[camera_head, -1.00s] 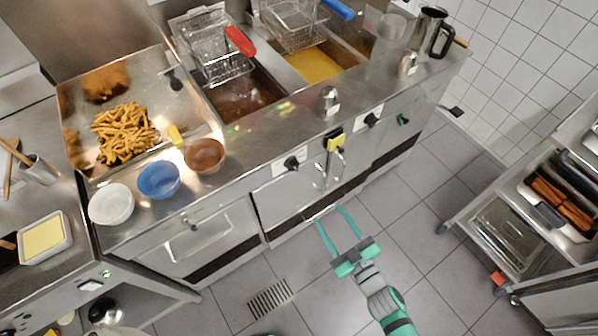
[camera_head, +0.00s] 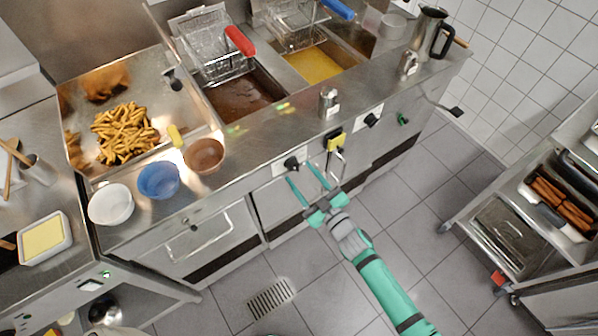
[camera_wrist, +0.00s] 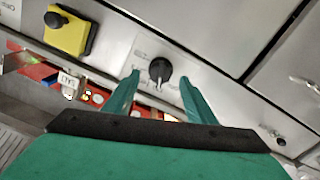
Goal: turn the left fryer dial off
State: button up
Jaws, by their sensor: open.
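The left fryer dial (camera_head: 291,163) is a black round knob on the steel front panel, below the fryer with the red-handled basket. My gripper (camera_head: 300,172) is open and empty, its two teal fingers pointing at the panel close to this dial. In the wrist view the dial (camera_wrist: 160,70) appears between the two fingertips (camera_wrist: 160,76), with a gap on each side. A pale mark on the knob points down in that picture. Whether the fingertips reach past the knob's face cannot be told.
A yellow switch box (camera_head: 335,141) sits beside the dial, also seen in the wrist view (camera_wrist: 68,32). A second black dial (camera_head: 372,120) is further right. A drawer handle (camera_head: 212,236) projects at lower left. A steel shaker (camera_head: 328,102) stands on the counter edge above.

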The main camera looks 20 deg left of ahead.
jog(key=shift+x, duration=1)
jog(key=shift+w, duration=0.1)
jog(key=c, duration=1)
jog(key=shift+n, duration=0.3)
jog(key=n, duration=0.4)
jog(key=shift+f+n, duration=0.1)
jog(key=shift+n, duration=0.3)
jog(key=shift+c, duration=0.2)
jog(key=shift+n, duration=1.3)
jog(key=shift+s+a, duration=0.1)
jog(key=shift+s, duration=0.1)
